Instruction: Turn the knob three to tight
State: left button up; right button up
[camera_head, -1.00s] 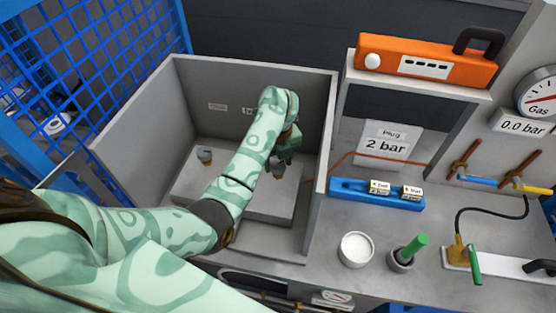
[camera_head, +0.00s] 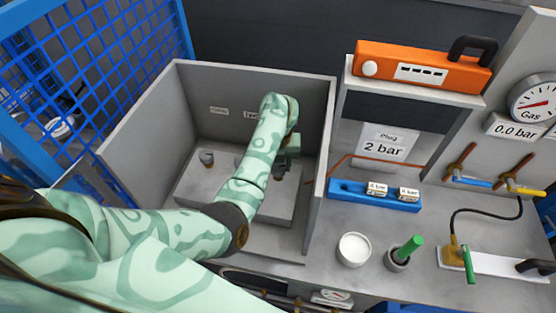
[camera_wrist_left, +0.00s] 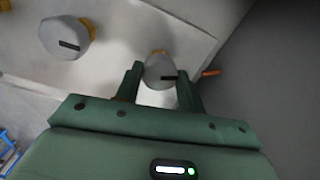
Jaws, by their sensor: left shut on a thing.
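My left gripper (camera_wrist_left: 160,80) is down inside the grey open box, its fingers on both sides of a grey round knob (camera_wrist_left: 160,68) and shut on it. This knob has a dark mark on its face and also shows in the head view (camera_head: 279,173), partly behind my gripper (camera_head: 284,165). A second grey knob (camera_wrist_left: 66,37) with a dark mark is to its left in the wrist view. A knob (camera_head: 206,158) also stands on the left of the grey block (camera_head: 235,196) in the head view. My right gripper is not in view.
The box's right wall (camera_head: 318,150) rises close beside my gripper. Right of it are a blue holder (camera_head: 346,191), a white bowl (camera_head: 354,250), a green-handled tool in a cup (camera_head: 410,247) and a gas gauge (camera_head: 535,99). Small labels (camera_head: 219,111) on the back wall are unreadable.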

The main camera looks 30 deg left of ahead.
aim_at(279, 166)
pick_arm(q)
jog(key=m+p, duration=0.2)
jog(key=m, duration=0.2)
jog(key=shift+m, duration=0.4)
dwell(0.4)
jog(key=o, duration=1)
jog(key=shift+c, duration=0.2)
notch_tip(279, 166, up, 16)
jog(key=p, duration=0.6)
jog(key=shift+r, duration=0.2)
